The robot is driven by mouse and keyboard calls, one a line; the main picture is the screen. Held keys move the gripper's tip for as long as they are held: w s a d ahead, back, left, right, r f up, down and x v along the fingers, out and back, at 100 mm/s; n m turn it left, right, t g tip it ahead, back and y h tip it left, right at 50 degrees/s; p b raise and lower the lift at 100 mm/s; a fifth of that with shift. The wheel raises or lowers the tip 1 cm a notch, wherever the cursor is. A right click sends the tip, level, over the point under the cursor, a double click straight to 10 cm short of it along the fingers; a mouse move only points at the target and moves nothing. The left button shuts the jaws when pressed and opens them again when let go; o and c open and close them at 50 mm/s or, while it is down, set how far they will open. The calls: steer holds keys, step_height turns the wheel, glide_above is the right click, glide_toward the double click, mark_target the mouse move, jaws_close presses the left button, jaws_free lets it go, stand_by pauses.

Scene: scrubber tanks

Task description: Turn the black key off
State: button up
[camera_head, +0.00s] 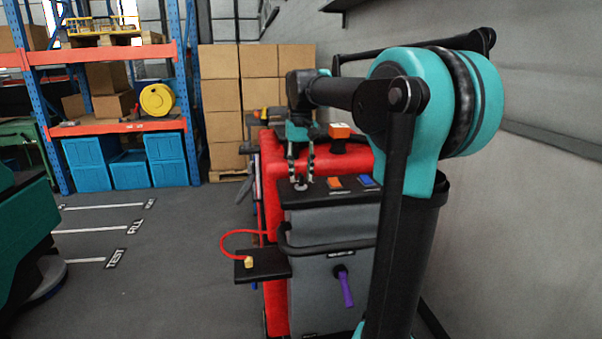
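My gripper (301,178) points straight down over the black top panel (338,193) of the grey and red scrubber machine. Its two dark fingers stand apart with a gap between them. A small round key switch (300,187) sits on the panel just below and between the fingertips. The black key itself is too small and too covered by the fingers to make out its angle. I cannot tell whether the fingertips touch it.
An orange switch (334,183) and a blue switch (367,181) sit right of the key switch. An orange-topped button (339,131) stands behind. A purple-handled lever (345,288) is on the front. A black side shelf (262,264) carries a red cable (230,239). A wall is close on the right.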

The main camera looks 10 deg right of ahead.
mark_target(301, 174)
step_height(301, 174, up, 12)
stand_by(0.5)
steer(key=shift+f, duration=0.1)
steer(key=shift+s, duration=0.1)
